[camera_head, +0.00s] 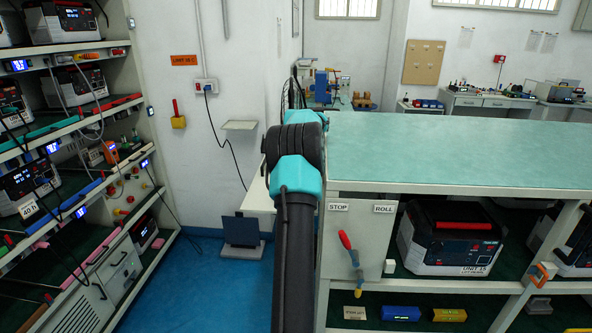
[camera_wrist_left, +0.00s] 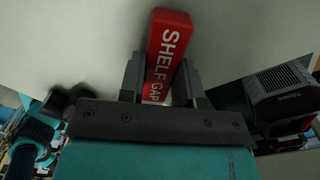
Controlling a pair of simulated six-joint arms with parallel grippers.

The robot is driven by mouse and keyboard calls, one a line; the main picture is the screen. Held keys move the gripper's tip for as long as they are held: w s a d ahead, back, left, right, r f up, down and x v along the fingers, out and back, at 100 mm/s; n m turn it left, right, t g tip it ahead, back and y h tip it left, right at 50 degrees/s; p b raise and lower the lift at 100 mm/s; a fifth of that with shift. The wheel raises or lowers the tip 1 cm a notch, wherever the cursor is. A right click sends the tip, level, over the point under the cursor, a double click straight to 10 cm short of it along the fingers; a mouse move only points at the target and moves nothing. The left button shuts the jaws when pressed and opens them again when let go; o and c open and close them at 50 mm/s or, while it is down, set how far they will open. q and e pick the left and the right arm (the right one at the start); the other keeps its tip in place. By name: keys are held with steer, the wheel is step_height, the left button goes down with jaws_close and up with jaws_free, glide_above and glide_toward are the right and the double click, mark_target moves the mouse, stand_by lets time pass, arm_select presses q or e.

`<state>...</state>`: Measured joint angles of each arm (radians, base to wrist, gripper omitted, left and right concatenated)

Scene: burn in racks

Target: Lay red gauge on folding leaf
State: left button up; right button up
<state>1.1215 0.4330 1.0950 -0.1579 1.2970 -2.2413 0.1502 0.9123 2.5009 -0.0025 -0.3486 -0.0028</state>
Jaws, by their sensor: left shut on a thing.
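The red gauge (camera_wrist_left: 168,40), a bar lettered SHELF GAP, is in the left wrist view. My left gripper (camera_wrist_left: 160,80) is shut on it, one dark finger on each side, and the bar sticks out beyond the fingertips. A broad pale surface (camera_wrist_left: 80,40) lies behind the gauge; I cannot tell whether they touch. In the head view a white leaf (camera_head: 258,198) shows at the left end of the green-topped bench, partly hidden behind my arm. The gauge and left gripper are hidden in that view. My right gripper is in neither view.
The green bench top (camera_head: 450,150) is clear. Below it are STOP and ROLL labels, a red-handled lever (camera_head: 347,245) and a boxed unit (camera_head: 450,240). A crowded rack (camera_head: 75,140) stands left. A dark panel (camera_head: 241,232) stands on the blue floor.

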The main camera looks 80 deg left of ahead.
arm_select(q)
steer(key=shift+f, duration=0.1)
steer(key=o, duration=1)
step_height(320, 180, up, 12)
stand_by(0.6)
